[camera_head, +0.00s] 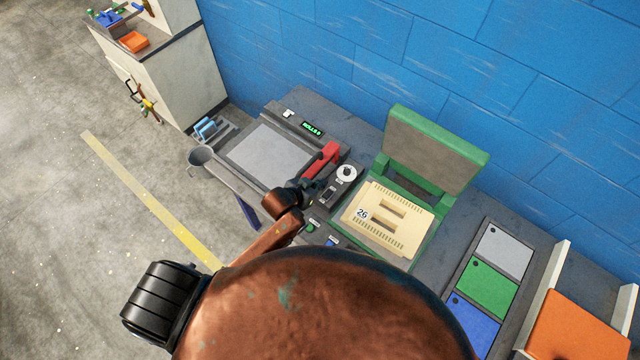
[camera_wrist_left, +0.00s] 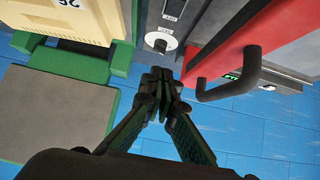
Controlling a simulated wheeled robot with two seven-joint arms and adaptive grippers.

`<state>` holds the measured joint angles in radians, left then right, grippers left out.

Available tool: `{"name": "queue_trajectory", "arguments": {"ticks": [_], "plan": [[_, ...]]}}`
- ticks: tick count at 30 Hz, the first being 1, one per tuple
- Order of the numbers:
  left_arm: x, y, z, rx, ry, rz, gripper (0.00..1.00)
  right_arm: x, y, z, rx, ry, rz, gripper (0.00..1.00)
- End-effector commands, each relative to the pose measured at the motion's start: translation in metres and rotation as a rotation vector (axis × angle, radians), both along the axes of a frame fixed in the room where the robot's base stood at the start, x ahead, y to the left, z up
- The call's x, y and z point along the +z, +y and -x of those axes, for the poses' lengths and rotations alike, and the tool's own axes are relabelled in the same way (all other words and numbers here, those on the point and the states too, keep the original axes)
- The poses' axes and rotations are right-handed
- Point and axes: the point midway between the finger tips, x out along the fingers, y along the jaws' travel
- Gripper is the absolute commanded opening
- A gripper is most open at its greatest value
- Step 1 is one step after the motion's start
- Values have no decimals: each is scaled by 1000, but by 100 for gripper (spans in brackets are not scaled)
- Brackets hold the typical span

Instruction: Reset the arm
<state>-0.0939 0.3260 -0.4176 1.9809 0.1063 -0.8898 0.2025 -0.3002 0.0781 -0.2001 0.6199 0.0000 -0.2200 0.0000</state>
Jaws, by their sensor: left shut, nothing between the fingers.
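My left gripper (camera_head: 316,186) is shut and empty. In the head view it is over the workbench, between the grey plate on the left and the green mould press on the right, close to a red lever part (camera_head: 322,158). In the left wrist view, its closed fingertips (camera_wrist_left: 162,82) are beside a black handle (camera_wrist_left: 238,78) on the red part, with a visible gap. A control panel with a round knob (camera_wrist_left: 161,43) lies beyond the fingertips. My copper-coloured arm hides the front middle of the bench. My right gripper is not in view.
A cream mould marked 26 (camera_head: 384,214) lies in the green press (camera_head: 437,150), whose lid stands open. Grey, green (camera_head: 487,288) and blue panels and an orange bin (camera_head: 575,325) are at right. A blue wall (camera_head: 430,60) stands behind. Floor at left is clear.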

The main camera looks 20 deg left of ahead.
Motion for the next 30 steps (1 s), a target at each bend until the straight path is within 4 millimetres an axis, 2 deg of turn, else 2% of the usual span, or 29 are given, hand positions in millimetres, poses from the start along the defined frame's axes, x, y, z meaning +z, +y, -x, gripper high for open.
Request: {"name": "queue_trajectory", "arguments": {"ticks": [5, 23, 26, 30], "plan": [[7, 2, 6, 0, 1, 0, 0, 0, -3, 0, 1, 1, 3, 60], [6, 4, 10, 6, 8, -1, 0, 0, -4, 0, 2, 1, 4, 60], [2, 18, 32, 37, 50, -15, 0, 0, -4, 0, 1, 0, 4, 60], [-6, 58, 95, 124, 174, -56, 0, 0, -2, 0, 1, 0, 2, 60]]}}
